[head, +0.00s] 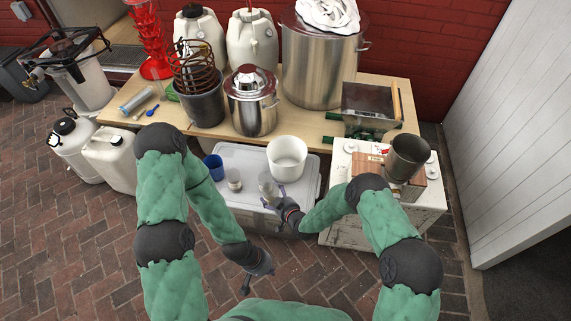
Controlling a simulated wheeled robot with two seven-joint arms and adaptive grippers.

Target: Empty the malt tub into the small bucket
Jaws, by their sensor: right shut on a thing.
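A white bucket (287,168), likely the small bucket, stands upright on the grey lidded crate (236,154). A small clear tub (266,184), likely the malt tub, is just left of and in front of it. My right gripper (272,201) is shut on this tub at its lower side; the fingers are small and partly hidden. Its contents cannot be made out. A second small tub (234,181) with a pale top stands to its left. My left gripper (245,287) hangs low over the brick floor, in front of the crate, apart from everything; its fingers are too small to read.
A blue cup (213,168) stands at the crate's left side. A metal pot (407,157) stands on the white cabinet (386,214) at right. The wooden table (312,132) behind holds a steel pot (252,105), a large kettle (318,65) and a black bucket with a coil (204,104).

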